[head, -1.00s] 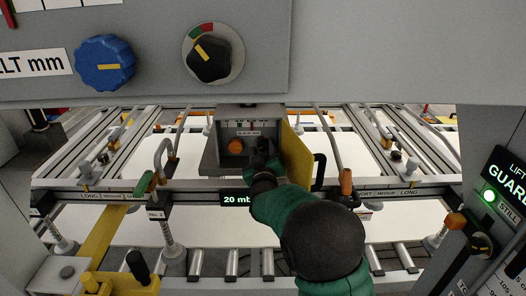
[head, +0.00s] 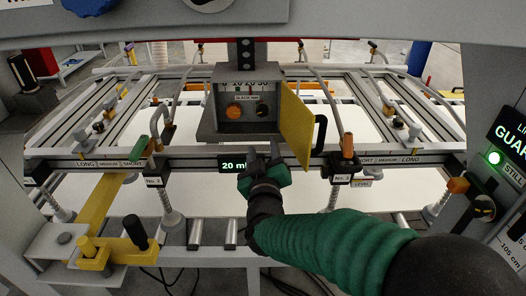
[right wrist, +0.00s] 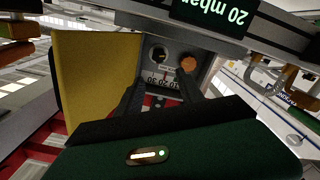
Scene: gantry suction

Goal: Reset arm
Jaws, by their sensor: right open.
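My right gripper (head: 263,152) is open and empty, just below and in front of a grey control box (head: 205,122). Its green-sleeved arm comes in from the lower right. In the right wrist view the two dark fingers (right wrist: 160,92) stand apart, pointing toward the box. The box's yellow door (head: 296,125) is swung open to the right, with a black handle (head: 320,132). Inside are an orange knob (head: 234,111) and a black knob (head: 262,112), under a scale. Both knobs also show in the right wrist view. My left gripper is not in view.
A gantry rail (head: 205,160) with a lit 20 mbar display (head: 234,166) runs across below the box. Clamps and hoses stand on both sides. A yellow lever block (head: 100,250) is at lower left. A grey panel with green-lit text (head: 505,150) is at right.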

